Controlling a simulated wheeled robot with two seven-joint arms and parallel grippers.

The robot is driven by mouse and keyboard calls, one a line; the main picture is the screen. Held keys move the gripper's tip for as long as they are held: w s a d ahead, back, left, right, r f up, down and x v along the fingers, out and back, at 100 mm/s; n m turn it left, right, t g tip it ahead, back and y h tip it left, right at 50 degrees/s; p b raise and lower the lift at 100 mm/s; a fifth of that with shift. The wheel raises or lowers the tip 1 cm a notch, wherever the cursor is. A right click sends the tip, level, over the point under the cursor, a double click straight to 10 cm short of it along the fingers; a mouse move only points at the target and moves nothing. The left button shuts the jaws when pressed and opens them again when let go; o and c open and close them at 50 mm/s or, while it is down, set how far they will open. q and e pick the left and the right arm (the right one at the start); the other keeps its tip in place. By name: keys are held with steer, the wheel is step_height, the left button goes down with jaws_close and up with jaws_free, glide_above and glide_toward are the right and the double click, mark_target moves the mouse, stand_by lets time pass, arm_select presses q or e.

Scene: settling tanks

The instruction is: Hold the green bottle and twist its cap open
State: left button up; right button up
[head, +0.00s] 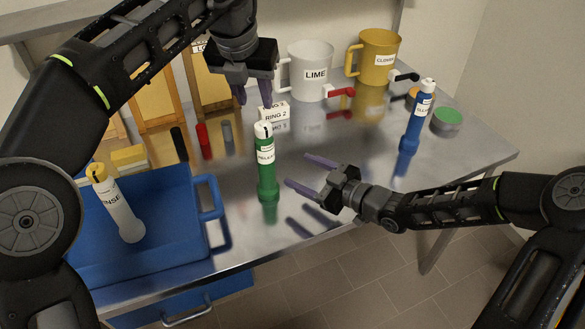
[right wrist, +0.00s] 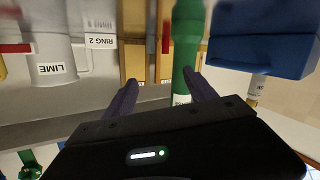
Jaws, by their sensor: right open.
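The green bottle (head: 267,180) stands upright on the metal table, with a white label and a white cap (head: 263,131) on top. It shows upside down in the right wrist view (right wrist: 187,45), beyond the fingers and nearer the right-hand one. My right gripper (head: 299,172) is open and empty, just right of the bottle in the head view, with its fingers pointing towards it. They appear apart from it. My left gripper (head: 255,96) hangs above and slightly behind the cap, fingers down and spread, with nothing between them.
A blue tray (head: 85,262) at left holds a white bottle (head: 122,212) with a yellow cap. A blue bottle (head: 416,122) stands at right. A RING 2 block (head: 274,112), a white LIME jug (head: 311,75) and a yellow jug (head: 375,60) stand behind.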

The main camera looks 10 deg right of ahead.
mark_target(273, 159)
steer(key=s+a+r+m, duration=0.1)
steer(key=s+a+r+y, duration=0.1)
steer(key=r, duration=0.1)
steer(key=s+a+r+m+y, duration=0.1)
steer(key=shift+a+r+m+t, duration=0.15)
steer(key=shift+r+m+t, duration=0.1)
steer(key=shift+m+t, duration=0.05)
steer(key=shift+w, duration=0.1)
steer(key=shift+x, duration=3.85)
jaws_close()
